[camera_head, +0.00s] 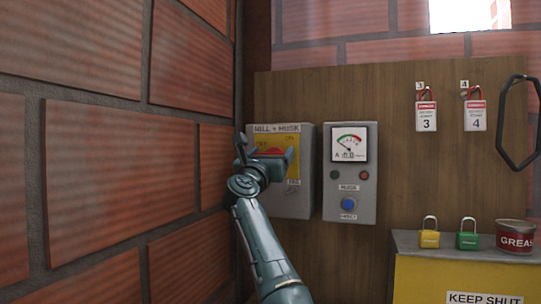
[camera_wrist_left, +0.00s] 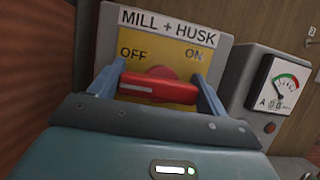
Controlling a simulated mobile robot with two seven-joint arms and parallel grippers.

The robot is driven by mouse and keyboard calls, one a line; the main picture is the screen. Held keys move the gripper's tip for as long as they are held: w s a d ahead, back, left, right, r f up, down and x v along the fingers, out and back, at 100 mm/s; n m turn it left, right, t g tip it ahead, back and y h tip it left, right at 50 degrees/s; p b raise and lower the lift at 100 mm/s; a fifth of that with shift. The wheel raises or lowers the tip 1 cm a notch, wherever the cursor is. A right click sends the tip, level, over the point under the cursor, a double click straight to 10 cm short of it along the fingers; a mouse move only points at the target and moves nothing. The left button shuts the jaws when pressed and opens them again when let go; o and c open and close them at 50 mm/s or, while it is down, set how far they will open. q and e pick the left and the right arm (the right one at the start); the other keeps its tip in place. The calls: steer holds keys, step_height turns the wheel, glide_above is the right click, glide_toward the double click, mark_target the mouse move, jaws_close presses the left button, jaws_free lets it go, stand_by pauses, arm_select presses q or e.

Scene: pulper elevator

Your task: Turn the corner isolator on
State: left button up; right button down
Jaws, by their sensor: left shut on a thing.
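The corner isolator is a grey box (camera_head: 306,180) labelled MILL + HUSK, mounted on the wooden board beside the brick corner. Its yellow plate (camera_wrist_left: 165,62) has OFF at the left and ON at the right. The red handle (camera_wrist_left: 150,87) lies nearly level, its white-marked end to the left, below OFF. It shows only partly in the head view (camera_head: 272,151). My left gripper (camera_wrist_left: 160,88) is shut on the red handle, with one blue-grey finger at each end. The left gripper hides part of the isolator in the head view. My right gripper is not in view.
A meter panel (camera_head: 350,185) with a blue knob stands close right of the isolator. The brick wall (camera_head: 110,160) is close on the left. Red lockout tags 3 and 4 hang at right above a yellow cabinet (camera_head: 460,280) holding padlocks and a grease tin (camera_head: 515,238).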

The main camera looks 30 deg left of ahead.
arm_select(q)
steer(key=c, duration=0.4)
